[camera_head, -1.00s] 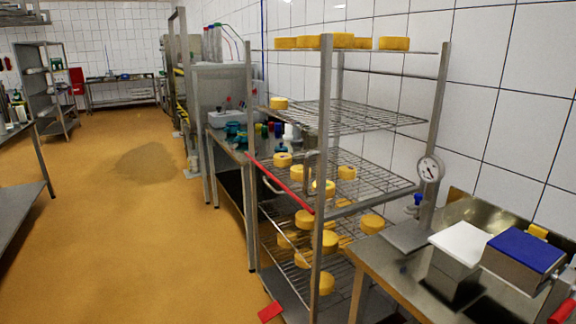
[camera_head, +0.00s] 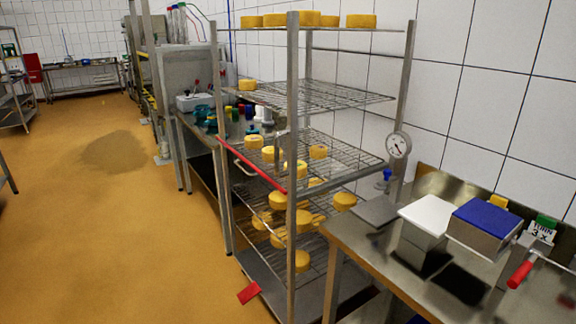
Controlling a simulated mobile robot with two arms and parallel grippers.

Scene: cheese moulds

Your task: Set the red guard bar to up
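A red guard bar (camera_head: 252,165) runs along the front of a metal wire rack (camera_head: 292,110), at the level of a middle shelf. It spans between the two front posts, in line with the shelf edge. A grey bent handle (camera_head: 245,165) shows just behind it. Several yellow cheeses (camera_head: 268,153) sit on the shelves behind and below the bar. Neither of my grippers is in view.
A steel bench (camera_head: 370,250) stands right of the rack, with a white-topped block (camera_head: 428,214), a blue-topped block (camera_head: 486,218) and a red-handled lever (camera_head: 521,273). A red tab (camera_head: 248,293) sticks out low on the rack. Open floor (camera_head: 100,230) lies left.

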